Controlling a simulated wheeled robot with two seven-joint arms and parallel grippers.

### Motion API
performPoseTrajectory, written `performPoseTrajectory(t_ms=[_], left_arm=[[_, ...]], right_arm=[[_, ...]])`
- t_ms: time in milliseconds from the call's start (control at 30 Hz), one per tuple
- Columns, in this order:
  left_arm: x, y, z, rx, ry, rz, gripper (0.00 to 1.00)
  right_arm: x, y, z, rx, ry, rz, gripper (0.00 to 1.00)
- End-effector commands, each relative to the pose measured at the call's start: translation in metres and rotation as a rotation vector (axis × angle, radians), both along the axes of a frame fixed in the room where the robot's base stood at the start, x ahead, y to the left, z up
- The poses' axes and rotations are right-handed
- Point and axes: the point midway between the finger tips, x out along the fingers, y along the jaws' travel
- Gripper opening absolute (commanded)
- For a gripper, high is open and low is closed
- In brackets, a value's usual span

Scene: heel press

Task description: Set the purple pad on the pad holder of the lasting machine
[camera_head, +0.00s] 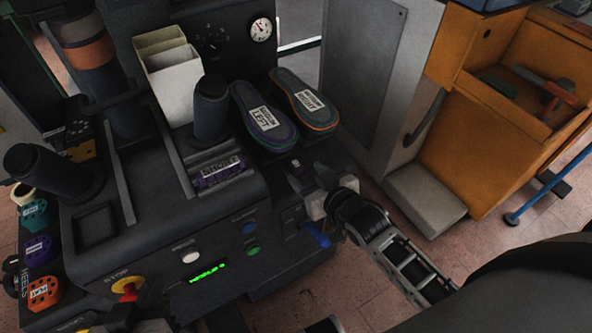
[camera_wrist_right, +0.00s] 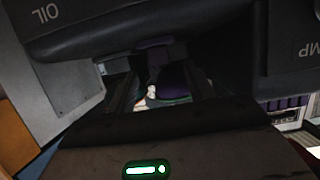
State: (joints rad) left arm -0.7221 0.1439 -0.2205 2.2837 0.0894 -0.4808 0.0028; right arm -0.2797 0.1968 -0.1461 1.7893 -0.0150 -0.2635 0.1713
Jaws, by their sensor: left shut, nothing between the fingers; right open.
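A purple, ribbed block with a white label (camera_head: 220,172) sits on the dark machine, below a thick black post. A smaller purple piece (camera_head: 38,248) stands in the rack at the left, between a teal and an orange one. I cannot tell which is the purple pad, and the pad holder is not clear. My right gripper (camera_head: 308,186) is open at the machine's right side, below the insoles. In the right wrist view a dark purple shape (camera_wrist_right: 172,80) shows between its fingers, apparently ungripped. My left gripper (camera_head: 132,306) seems to be the dark, shut form by the stop button, partly cut off.
Two insoles (camera_head: 264,118) lie on the machine, beside a white box (camera_head: 171,80). A blue lever (camera_head: 317,237) sticks out below my right gripper. A grey cabinet (camera_head: 375,75) and an orange bench (camera_head: 490,135) stand right.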

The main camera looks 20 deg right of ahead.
Motion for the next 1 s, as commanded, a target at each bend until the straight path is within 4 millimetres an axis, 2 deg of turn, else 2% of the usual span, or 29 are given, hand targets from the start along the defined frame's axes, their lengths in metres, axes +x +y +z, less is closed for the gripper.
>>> performPoseTrajectory(t_ms=[100,333,600,900,933,1000], left_arm=[[0.0,0.0,-0.003,0.0,-0.005,-0.001,0.0],[0.0,0.0,-0.005,0.002,-0.008,-0.001,0.0],[-0.002,-0.002,-0.014,0.0,-0.004,-0.007,0.0],[-0.001,-0.005,-0.018,0.003,0.009,-0.02,0.0],[0.0,-0.005,-0.018,0.004,0.006,-0.02,0.0],[0.002,-0.005,-0.017,0.003,0.002,-0.02,0.0]], right_arm=[[0.017,0.002,-0.007,0.0,-0.001,0.0,0.53],[0.032,0.005,-0.013,0.0,0.0,0.0,0.53],[0.067,0.01,-0.028,0.001,0.0,0.0,0.53],[0.073,0.01,-0.029,0.001,0.001,0.001,0.53],[0.073,0.01,-0.029,0.001,0.001,0.001,0.5],[0.073,0.01,-0.029,0.001,0.001,0.001,0.3]])
